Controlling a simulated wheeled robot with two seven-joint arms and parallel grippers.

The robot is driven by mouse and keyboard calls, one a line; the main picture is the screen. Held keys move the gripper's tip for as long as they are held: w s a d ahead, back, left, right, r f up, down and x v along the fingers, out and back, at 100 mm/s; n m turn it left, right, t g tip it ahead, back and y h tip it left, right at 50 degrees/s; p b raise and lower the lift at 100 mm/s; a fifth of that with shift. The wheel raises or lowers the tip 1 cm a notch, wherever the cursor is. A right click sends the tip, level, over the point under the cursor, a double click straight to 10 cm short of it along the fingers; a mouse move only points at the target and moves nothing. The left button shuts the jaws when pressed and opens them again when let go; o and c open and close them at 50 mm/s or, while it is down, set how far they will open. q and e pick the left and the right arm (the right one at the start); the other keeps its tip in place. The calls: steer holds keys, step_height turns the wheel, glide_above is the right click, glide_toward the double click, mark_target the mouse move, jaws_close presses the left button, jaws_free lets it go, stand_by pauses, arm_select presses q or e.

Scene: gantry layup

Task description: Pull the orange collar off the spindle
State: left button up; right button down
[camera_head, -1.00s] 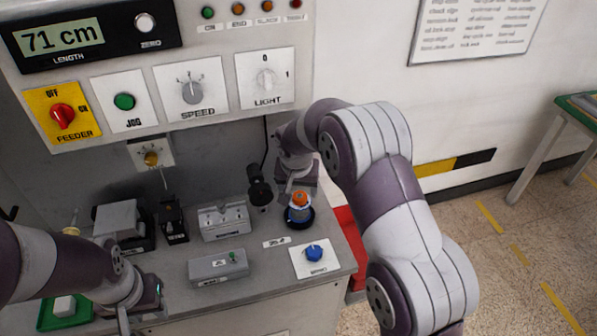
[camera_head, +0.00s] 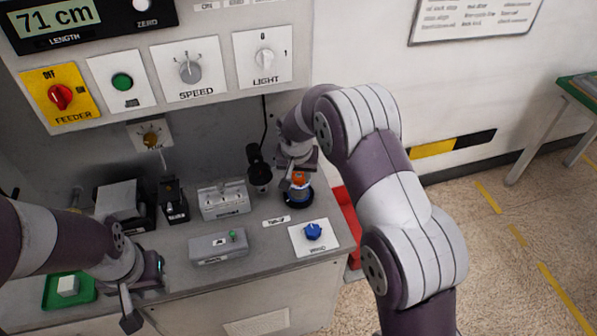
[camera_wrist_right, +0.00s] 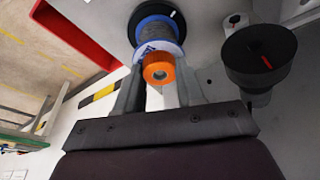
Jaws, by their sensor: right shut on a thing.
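The orange collar (camera_head: 299,179) is on the spindle at the right end of the bench, above a dark round base (camera_head: 298,198). In the right wrist view the orange collar (camera_wrist_right: 158,69) sits between the fingers, in front of a spool with a blue rim (camera_wrist_right: 160,32). My right gripper (camera_head: 297,182) is shut on the collar, with a finger on each side of it; it also shows in the right wrist view (camera_wrist_right: 158,82). My left gripper (camera_head: 140,300) hangs at the bench's front left, away from the collar. Its fingertips are not clear enough to tell open from shut.
A black cylindrical part (camera_head: 258,170) stands just left of the spindle. A blue knob (camera_head: 313,231) is on a white plate in front. A grey box with a green button (camera_head: 218,247) and a green tray (camera_head: 85,291) are further left. A red bin (camera_head: 347,222) is beside the bench.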

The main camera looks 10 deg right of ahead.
mark_target(299, 178)
steer(key=shift+r+p, duration=1)
steer(key=shift+r, duration=0.5)
steer(key=shift+r, duration=0.1)
steer(key=shift+r+p, duration=1.25)
steer(key=shift+r, duration=0.45)
steer(key=shift+f, duration=0.1)
